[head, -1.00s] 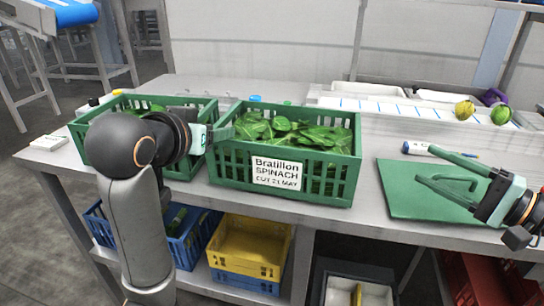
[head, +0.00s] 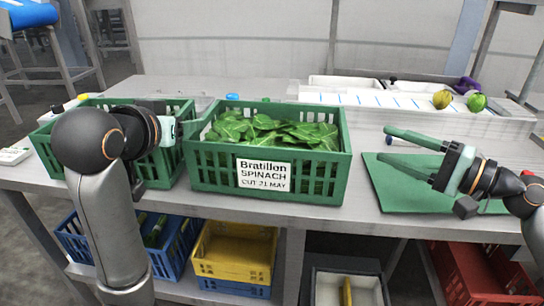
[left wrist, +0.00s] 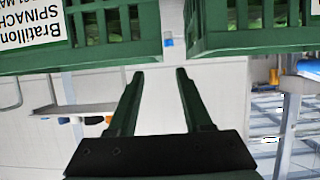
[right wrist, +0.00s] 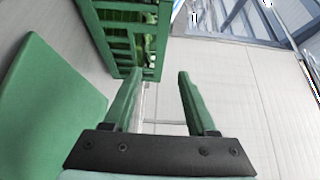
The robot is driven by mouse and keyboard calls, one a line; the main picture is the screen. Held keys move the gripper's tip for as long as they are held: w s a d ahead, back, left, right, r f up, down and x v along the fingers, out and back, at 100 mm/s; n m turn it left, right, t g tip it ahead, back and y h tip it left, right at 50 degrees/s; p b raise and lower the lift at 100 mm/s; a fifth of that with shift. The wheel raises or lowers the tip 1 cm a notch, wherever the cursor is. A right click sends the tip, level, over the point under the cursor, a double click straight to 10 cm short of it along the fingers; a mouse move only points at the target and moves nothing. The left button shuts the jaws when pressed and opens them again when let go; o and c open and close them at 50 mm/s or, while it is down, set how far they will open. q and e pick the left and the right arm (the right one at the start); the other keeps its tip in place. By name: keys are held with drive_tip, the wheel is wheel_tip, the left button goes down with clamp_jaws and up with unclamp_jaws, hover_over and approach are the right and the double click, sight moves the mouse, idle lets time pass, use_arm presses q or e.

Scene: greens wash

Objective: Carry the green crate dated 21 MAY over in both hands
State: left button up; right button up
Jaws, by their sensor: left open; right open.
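The green crate (head: 222,180) full of spinach leaves stands on the table, its front label reading "Bratillon SPINACH CUT 21 MAY". In the left wrist view its labelled side (left wrist: 110,54) is at the upper left; in the right wrist view its end (right wrist: 108,28) is at the top. My left gripper (left wrist: 159,72) is open and empty near the crate's left end; in the head view its fingers are hard to make out against the green. My right gripper (head: 388,144) is open and empty, right of the crate and apart from it, its fingers pointing towards its right end.
Another green crate (head: 178,165) stands close on the left, with a narrow gap. A green cutting board (head: 395,190) lies under my right gripper. A white tray (head: 370,112) runs behind, with two round vegetables. Blue, yellow and red crates are on the lower shelf.

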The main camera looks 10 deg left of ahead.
sight(204, 117)
use_arm(q)
drive_tip(key=x, duration=1)
drive_tip(key=shift+w+f, duration=0.1)
drive_tip(key=shift+f, duration=0.05)
use_arm(e)
drive_tip(key=x, duration=1)
drive_tip(key=shift+a, duration=0.15)
use_arm(q)
drive_tip(key=c, duration=0.8)
use_arm(e)
drive_tip(key=c, duration=0.8)
clamp_jaws()
drive_tip(key=shift+r, duration=0.1)
